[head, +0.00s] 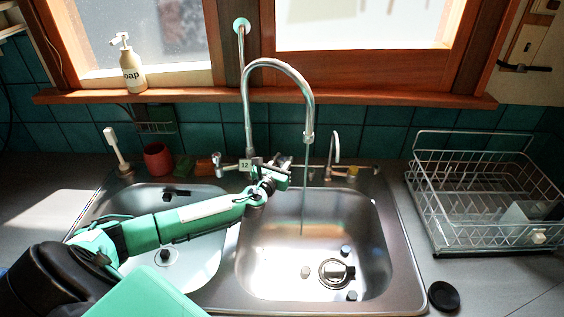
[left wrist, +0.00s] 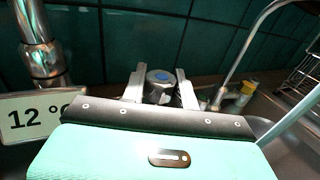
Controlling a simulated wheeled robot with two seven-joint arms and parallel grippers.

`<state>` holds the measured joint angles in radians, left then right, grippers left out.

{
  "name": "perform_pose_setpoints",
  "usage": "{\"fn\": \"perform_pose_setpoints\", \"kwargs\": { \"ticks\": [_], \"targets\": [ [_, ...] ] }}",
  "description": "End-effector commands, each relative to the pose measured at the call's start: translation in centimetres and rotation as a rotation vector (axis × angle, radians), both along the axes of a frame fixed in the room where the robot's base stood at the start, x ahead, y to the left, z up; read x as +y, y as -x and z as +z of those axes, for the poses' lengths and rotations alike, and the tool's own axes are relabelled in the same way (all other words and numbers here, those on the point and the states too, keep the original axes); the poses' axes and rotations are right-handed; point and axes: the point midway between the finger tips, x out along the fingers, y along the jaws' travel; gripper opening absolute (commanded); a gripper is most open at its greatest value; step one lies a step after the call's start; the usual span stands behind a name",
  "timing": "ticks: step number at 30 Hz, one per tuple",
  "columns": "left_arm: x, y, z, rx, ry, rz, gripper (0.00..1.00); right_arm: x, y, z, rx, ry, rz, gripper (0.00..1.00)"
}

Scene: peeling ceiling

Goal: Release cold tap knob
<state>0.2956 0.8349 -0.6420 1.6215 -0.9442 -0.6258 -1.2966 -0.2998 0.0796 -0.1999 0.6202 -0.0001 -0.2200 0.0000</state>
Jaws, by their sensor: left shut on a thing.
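The cold tap knob (left wrist: 160,77) is grey with a blue dot on top; it shows in the left wrist view between the two fingers of my left gripper (left wrist: 160,88). The gripper is shut on the knob, one finger on each side. In the head view my left gripper (head: 279,177) is at the tap base behind the sinks and hides most of the knob. The tall curved chrome faucet (head: 312,100) stands behind it, and a thin stream of water (head: 304,190) falls from its spout into the right basin. My right gripper is not in view.
A 12 °C sign (left wrist: 38,115) is left of the knob, by the faucet post. A small second spout (head: 334,150) stands to the right. The steel sink (head: 395,245) has two basins. A wire dish rack (head: 480,185) is on the right counter; a soap bottle (head: 132,70) is on the sill.

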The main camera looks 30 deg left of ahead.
Motion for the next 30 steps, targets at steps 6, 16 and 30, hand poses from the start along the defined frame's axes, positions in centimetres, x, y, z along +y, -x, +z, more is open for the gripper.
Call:
{"fn": "perform_pose_setpoints", "kwargs": {
  "ticks": [6, 16, 30],
  "targets": [
    [0.0, 0.0, -0.1, 0.001, 0.0, 0.0, 0.51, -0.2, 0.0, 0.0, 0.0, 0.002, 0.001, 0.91],
    [-0.1, 0.8, -0.2, 0.001, -0.001, 0.0, 0.51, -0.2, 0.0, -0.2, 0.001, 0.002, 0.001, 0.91],
    [-1.3, 9.0, -0.4, 0.004, -0.001, -0.002, 0.51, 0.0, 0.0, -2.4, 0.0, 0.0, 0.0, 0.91]
  ]
}}
